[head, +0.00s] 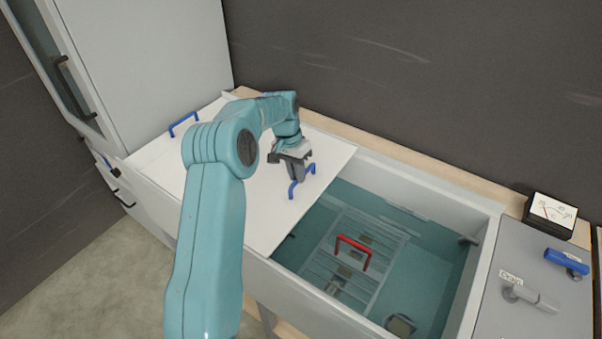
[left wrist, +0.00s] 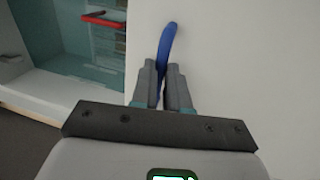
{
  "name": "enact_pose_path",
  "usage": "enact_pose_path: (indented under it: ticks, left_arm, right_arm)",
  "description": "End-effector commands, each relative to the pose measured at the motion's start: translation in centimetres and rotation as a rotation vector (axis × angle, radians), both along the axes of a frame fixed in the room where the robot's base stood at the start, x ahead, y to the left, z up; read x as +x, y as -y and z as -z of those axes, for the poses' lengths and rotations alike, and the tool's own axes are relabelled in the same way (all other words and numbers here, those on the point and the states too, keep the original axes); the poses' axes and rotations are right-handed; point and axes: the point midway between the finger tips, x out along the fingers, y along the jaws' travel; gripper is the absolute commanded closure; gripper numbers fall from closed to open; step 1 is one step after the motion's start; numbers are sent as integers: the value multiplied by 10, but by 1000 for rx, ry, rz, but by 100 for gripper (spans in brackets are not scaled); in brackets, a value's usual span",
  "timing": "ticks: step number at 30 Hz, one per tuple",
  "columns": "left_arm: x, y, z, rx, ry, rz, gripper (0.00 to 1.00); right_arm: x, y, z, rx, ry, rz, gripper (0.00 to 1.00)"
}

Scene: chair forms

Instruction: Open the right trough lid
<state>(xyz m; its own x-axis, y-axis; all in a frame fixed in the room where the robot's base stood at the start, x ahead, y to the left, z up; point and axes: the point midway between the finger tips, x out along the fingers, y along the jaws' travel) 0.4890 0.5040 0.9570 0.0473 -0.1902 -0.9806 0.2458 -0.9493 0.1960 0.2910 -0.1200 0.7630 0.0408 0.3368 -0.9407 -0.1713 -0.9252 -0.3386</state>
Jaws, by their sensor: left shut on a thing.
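The white trough lid (head: 262,222) lies flat over the left part of the trough, and the right part of the trough is uncovered. A blue handle (head: 310,170) stands near the lid's right edge. My left gripper (head: 294,181) is shut on this blue handle; in the left wrist view the handle (left wrist: 167,42) runs between the two fingers (left wrist: 164,85). A second blue handle (head: 183,124) shows farther left on the white surface. My right gripper is in neither view.
The open trough (head: 440,262) holds a rack with a red handle (head: 352,250). A gauge (head: 550,214), a blue-handled valve (head: 566,261) and a grey lever labelled Drain (head: 528,296) stand at the right. A tall white cabinet (head: 150,60) stands at the left.

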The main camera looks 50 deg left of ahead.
Motion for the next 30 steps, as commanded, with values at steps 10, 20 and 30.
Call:
enact_pose_path:
  ticks: [10,20,30]
  left_arm:
    - [0,-1,-2,2,1,-1,60]
    - [0,-2,-7,3,3,-1,60]
    - [-4,-17,-86,5,7,-3,60]
  right_arm:
    - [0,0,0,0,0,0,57]
    - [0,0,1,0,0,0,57]
    - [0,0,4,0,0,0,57]
